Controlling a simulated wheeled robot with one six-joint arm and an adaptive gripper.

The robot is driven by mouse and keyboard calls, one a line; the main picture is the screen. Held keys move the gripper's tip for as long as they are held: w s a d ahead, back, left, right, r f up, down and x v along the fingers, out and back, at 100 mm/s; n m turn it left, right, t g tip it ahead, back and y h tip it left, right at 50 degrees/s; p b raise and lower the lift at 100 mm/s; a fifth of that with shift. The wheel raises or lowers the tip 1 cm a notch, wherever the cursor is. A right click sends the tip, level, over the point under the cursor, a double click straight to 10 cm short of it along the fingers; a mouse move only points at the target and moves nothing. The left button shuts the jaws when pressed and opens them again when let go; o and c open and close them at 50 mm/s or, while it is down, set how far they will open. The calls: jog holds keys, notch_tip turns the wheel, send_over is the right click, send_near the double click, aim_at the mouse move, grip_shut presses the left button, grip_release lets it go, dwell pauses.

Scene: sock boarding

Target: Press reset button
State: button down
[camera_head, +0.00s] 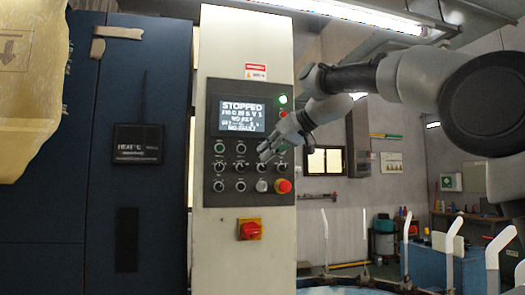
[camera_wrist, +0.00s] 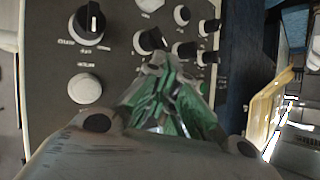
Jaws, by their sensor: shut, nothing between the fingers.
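The control panel (camera_head: 212,110) is dark, set in a pale column, with a lit screen (camera_head: 243,116) that reads "STOPPED". Several knobs and buttons sit below the screen. A pale round button (camera_head: 262,186) is in the bottom row, left of the red emergency stop (camera_head: 283,186). The small labels are too blurred for me to tell which one is the reset button. My gripper (camera_head: 266,154) is shut and empty in front of the panel's right side, over the knob rows. In the wrist view its green fingertips (camera_wrist: 157,68) are close to a black knob (camera_wrist: 150,40); contact is unclear.
A red and yellow switch (camera_head: 249,229) is below the panel. A dark blue cabinet (camera_head: 150,200) stands left of the column. White upright forms (camera_head: 448,240) stand at the lower right.

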jog(key=shift+s+d, duration=0.2)
jog(key=shift+s, duration=0.45)
jog(key=shift+s+d, duration=0.25)
jog(key=shift+s, duration=0.55)
jog(key=shift+s+d, duration=0.2)
jog(key=shift+s, duration=0.65)
jog(key=shift+s+d, duration=0.25)
jog(key=shift+s, duration=0.55)
